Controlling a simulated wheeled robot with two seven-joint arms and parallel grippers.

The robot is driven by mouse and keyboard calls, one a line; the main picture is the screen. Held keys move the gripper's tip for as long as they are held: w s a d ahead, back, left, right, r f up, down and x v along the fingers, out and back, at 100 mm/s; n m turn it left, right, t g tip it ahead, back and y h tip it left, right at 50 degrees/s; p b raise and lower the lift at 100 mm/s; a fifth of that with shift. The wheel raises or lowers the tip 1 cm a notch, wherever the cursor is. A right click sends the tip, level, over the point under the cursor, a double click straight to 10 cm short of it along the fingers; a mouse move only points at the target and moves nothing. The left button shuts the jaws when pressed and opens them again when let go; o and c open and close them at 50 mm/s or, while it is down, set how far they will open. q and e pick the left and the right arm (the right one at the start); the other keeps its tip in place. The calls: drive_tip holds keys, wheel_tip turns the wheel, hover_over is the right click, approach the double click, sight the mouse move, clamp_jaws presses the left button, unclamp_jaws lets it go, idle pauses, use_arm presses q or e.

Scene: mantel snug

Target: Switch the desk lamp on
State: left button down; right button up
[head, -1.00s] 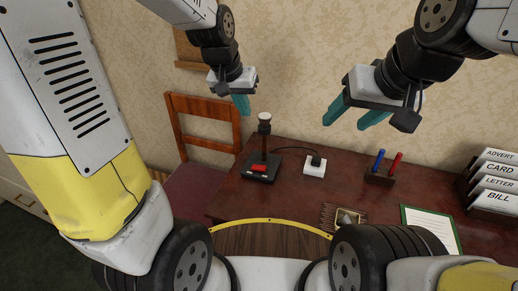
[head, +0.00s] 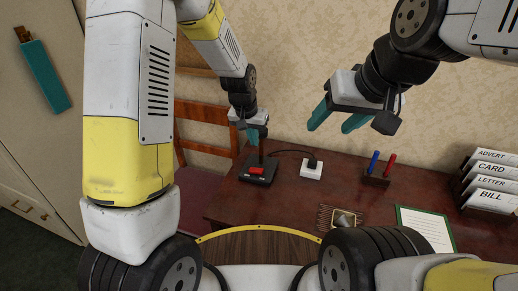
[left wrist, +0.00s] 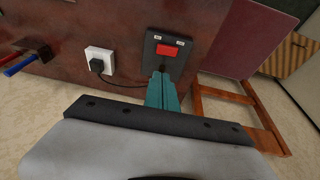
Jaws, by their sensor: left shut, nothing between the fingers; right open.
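The desk lamp's black base (head: 258,176) stands on the dark red-brown desk, with a red switch (head: 256,170) on its top. In the left wrist view the base (left wrist: 150,58) and the red switch (left wrist: 174,50) show clearly. My left gripper (head: 259,137) is shut and empty above the base, at the lamp's post. It hides the lamp's head and most of the post. Its teal fingertips (left wrist: 160,78) overlap the base's near edge in the left wrist view; contact cannot be told. My right gripper (head: 338,121) is open and empty, above the back of the desk.
A white socket box (head: 311,170) with a black plug and cable sits right of the lamp. A blue and a red pen stand in a holder (head: 376,180). A labelled letter rack (head: 490,180) and a sheet (head: 426,229) lie further right. A wooden chair (head: 202,112) stands left.

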use_arm(q)
approach(261, 170)
drive_tip(key=x, duration=0.5)
drive_tip(key=shift+w, duration=0.35)
drive_tip(key=shift+d+f, duration=0.1)
drive_tip(key=shift+f, duration=0.65)
drive_tip(key=shift+w+f, duration=0.15)
drive_tip(key=shift+w, duration=0.05)
drive_tip(key=shift+s+f, duration=0.15)
drive_tip(key=shift+s, duration=0.05)
drive_tip(key=shift+w+a+r, duration=0.25)
drive_tip(key=shift+a+r, duration=0.05)
drive_tip(key=shift+a, duration=0.35)
drive_tip(key=shift+r, duration=0.1)
